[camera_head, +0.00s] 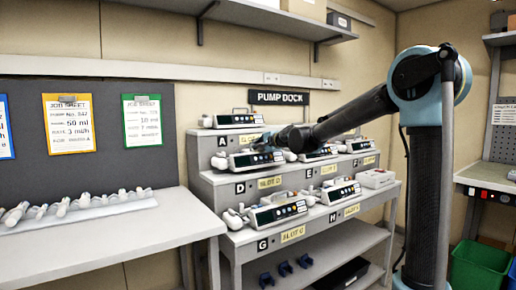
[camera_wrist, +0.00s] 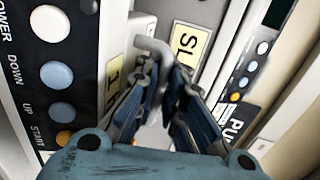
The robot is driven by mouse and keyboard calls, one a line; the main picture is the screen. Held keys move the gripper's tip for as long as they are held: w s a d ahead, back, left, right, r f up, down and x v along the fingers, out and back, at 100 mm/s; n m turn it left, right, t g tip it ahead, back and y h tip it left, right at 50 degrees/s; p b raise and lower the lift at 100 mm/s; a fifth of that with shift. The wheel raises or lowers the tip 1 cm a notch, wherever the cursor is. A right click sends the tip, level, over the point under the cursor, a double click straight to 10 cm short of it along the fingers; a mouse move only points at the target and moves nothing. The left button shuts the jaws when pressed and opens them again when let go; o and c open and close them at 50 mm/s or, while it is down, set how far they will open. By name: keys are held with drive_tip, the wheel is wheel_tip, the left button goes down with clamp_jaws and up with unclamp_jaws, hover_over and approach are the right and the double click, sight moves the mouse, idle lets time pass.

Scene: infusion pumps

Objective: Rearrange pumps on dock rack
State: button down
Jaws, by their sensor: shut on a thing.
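White and dark infusion pumps stand on a stepped grey rack (camera_head: 215,183) under a PUMP DOCK sign. One pump (camera_head: 238,120) is on the top tier by A. On the middle tier are a pump (camera_head: 256,159) above D, a partly hidden pump (camera_head: 320,154) by E and another (camera_head: 358,146) by F. Lower pumps are above G (camera_head: 279,211) and H (camera_head: 341,192). My gripper (camera_wrist: 163,95) is shut on a grey bent handle (camera_wrist: 153,46), over the middle tier near D. A pump's button panel (camera_wrist: 55,75) fills the wrist view's left; another (camera_wrist: 250,70) is at right.
A white box (camera_head: 376,179) sits at the lower tier's right end. A side table (camera_head: 150,235) at left holds a strip of white clamp-like parts. Blue hooks and a black bin (camera_head: 342,275) are on the shelf below. A green bin (camera_head: 478,265) stands at right.

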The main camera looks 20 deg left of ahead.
drive_tip(key=shift+f, duration=0.45)
idle(0.9)
drive_tip(key=c, duration=1.6)
unclamp_jaws()
drive_tip(key=shift+f, duration=0.1)
drive_tip(key=v, duration=1.2)
drive_tip(key=shift+d, duration=0.1)
drive_tip(key=s+d+f+n+g+h, duration=0.2)
drive_tip(key=s+d+f+h, duration=0.2)
drive_tip(key=s+d+f, duration=0.7)
drive_tip(key=s+d+f+n+g+h, duration=0.3)
drive_tip(key=s+d+f, duration=0.9)
drive_tip(key=d, duration=0.5)
drive_tip(key=s+d+f+n+g+h, duration=0.2)
drive_tip(key=s+d+f+h, duration=0.3)
drive_tip(key=s+d+f, duration=0.6)
drive_tip(key=d+n, duration=0.1)
drive_tip(key=d, duration=0.3)
drive_tip(key=shift+s+f, duration=0.25)
drive_tip(key=shift+f, duration=0.05)
